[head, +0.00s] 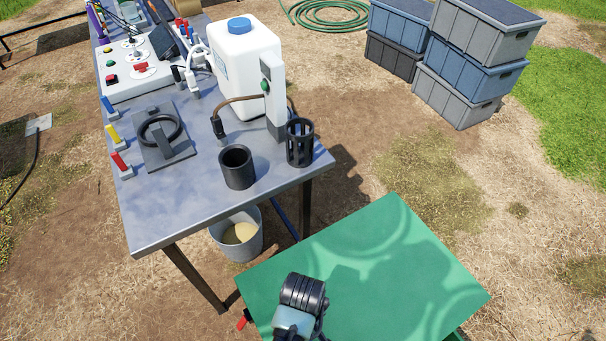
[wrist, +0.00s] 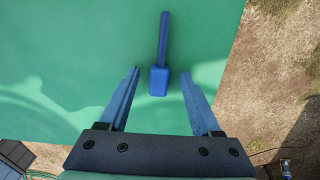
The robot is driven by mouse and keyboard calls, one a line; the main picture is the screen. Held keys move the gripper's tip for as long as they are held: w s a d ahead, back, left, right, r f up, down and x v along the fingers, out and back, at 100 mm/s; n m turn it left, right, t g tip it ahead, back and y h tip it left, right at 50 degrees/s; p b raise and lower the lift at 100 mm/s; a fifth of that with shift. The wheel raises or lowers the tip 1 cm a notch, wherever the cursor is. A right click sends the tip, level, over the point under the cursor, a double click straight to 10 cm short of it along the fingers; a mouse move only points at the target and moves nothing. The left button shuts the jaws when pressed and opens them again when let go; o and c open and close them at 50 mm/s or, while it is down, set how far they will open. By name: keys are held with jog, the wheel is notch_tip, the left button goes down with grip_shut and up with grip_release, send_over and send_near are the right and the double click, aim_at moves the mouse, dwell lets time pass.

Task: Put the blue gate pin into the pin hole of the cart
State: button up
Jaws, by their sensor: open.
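The blue gate pin (wrist: 159,80) lies on the green top (wrist: 60,60) in the wrist view, its block-shaped end towards me and its thin shaft pointing away. My gripper (wrist: 160,74) is open and empty, its two fingers on either side of the block end, apart from it. I cannot tell the height of the fingers above the top. In the head view the green top (head: 400,260), perhaps that of the cart, is at the bottom right. My arm hides part of it, and the pin does not show there. No pin hole can be made out in either view.
A grey bench (head: 200,205) stands at the left, with a black cup (head: 237,168), a slotted black holder (head: 300,143) and a white jug (head: 243,65). A bucket (head: 238,236) is under it. Stacked crates (head: 470,65) stand far right. Most of the green top is clear.

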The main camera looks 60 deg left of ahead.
grip_shut()
dwell(0.3)
jog(key=shift+r, duration=0.1)
